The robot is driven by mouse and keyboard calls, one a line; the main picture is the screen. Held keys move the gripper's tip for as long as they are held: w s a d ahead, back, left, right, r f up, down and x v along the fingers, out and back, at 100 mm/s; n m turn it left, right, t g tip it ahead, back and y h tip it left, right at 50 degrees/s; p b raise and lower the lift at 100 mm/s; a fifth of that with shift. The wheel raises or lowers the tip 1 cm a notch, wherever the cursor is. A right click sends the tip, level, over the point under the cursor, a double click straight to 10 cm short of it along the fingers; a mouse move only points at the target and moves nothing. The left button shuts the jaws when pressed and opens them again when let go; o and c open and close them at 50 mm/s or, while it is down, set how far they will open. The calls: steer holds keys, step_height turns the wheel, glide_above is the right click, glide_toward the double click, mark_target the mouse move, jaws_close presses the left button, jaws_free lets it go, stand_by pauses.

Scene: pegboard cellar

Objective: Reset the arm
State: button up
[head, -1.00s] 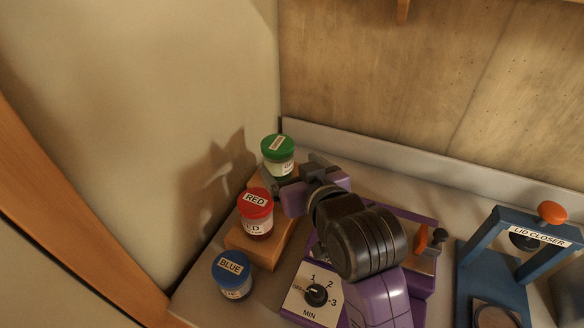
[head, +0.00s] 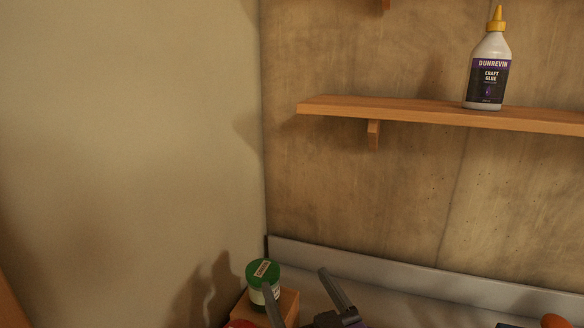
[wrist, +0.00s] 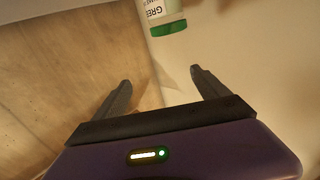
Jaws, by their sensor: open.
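My gripper (head: 295,279) is open and empty at the bottom of the head view, its two dark fingers pointing up. The wrist view shows the same spread fingers (wrist: 160,78) with nothing between them. The green-lidded jar (head: 263,282) stands upright on a wooden block in the corner. One finger partly overlaps it in the head view. In the wrist view the jar (wrist: 163,12) lies beyond the fingertips, apart from them, cut off by the top edge. Most of my arm is below the head view.
A red lid (head: 240,324) barely shows at the bottom edge. The wooden block (head: 288,305) is beside my gripper. A shelf (head: 400,110) with a glue bottle (head: 488,75) is on the back wall. An orange knob (head: 556,321) shows at lower right. Space below the shelf is clear.

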steer(key=s+d+f+m+h, duration=0.1)
steer(key=s+d+f, duration=0.4)
steer(key=s, duration=0.8)
steer(key=s+d+f+m+g+h, duration=0.1)
steer(key=s+d+f+h, duration=0.2)
steer(key=s, duration=1)
steer(key=s+d+f+m+g+h, duration=0.1)
steer(key=s+d+f+h, duration=0.1)
steer(key=s+d+f, duration=0.5)
steer(key=s+d, duration=0.3)
steer(key=s, duration=0.2)
steer(key=shift+s+d+f+m, duration=0.15)
steer(key=shift+s+d+m, duration=0.2)
steer(key=shift+s+m, duration=0.05)
